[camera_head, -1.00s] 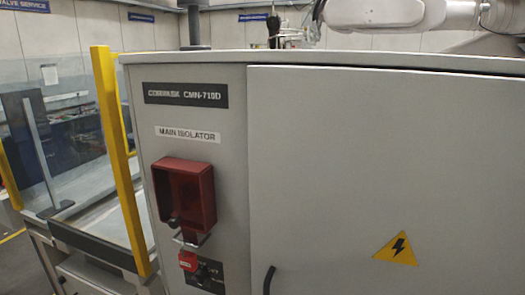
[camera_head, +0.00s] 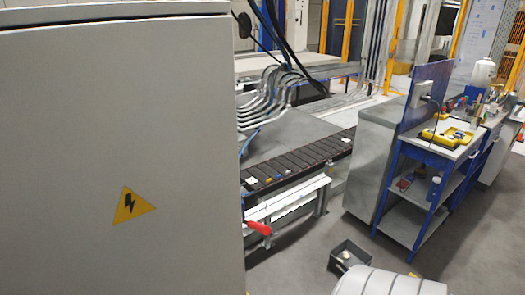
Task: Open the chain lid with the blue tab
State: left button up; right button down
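I cannot pick out a chain lid with a blue tab for certain. A dark, slatted conveyor strip (camera_head: 312,152) runs diagonally behind the cabinet, with a few small items on it, one of them bluish. A red handle (camera_head: 258,227) sticks out at the near side of the conveyor frame, just right of the cabinet. Neither of my grippers shows; a rounded white part at the bottom right looks like one of my arm links.
A tall grey cabinet (camera_head: 110,220) with a yellow warning triangle (camera_head: 133,205) fills the left. A grey block (camera_head: 368,170) and a blue workbench (camera_head: 425,205) stand right. A dark bin (camera_head: 350,257) lies on the floor. Some floor is clear around it.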

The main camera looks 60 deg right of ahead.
aim_at(268, 172)
jog(key=z, duration=1.85)
jog(key=i+l, duration=1.05)
jog(key=l, duration=0.25)
